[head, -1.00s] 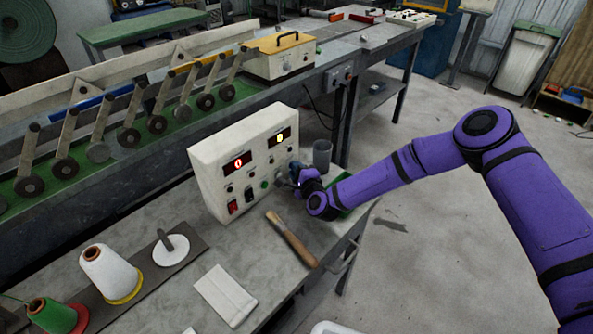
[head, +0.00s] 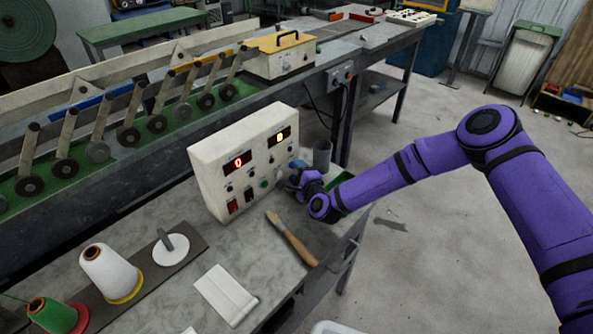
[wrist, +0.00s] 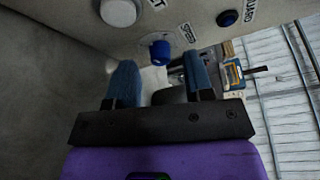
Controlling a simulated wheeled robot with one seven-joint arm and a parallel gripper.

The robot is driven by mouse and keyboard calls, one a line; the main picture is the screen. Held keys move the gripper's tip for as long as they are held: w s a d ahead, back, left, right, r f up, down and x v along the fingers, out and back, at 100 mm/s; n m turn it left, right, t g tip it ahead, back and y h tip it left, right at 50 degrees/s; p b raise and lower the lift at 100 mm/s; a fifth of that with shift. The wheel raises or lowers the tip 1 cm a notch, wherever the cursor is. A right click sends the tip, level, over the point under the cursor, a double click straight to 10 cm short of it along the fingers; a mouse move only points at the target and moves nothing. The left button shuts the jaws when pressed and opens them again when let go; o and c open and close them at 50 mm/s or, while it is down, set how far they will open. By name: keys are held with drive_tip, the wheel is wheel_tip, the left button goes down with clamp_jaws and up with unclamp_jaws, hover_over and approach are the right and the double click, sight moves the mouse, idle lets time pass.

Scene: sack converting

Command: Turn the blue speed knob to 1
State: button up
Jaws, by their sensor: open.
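The blue speed knob (wrist: 160,51) is a small round knob on the pale control panel in the wrist view, beside the label "SPEED". My gripper (wrist: 158,78) is open, one blue-padded finger on each side of the view, with the knob just beyond the tips and roughly centred between them. Nothing is held. In the head view my gripper (head: 295,172) is at the right end of the cream control box (head: 208,160) and hides the speed knob there. The box's left red display (head: 237,162) reads 0; the right yellow one is too small to read surely.
A grey cup (head: 322,155) stands behind my gripper. A wooden-handled brush (head: 291,238) lies in front of the box. Thread cones stand at lower left.

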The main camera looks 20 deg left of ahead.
drive_tip(key=v, duration=0.9)
drive_tip(key=shift+s+d, duration=0.25)
drive_tip(key=shift+d, duration=0.05)
drive_tip(key=shift+w, duration=0.1)
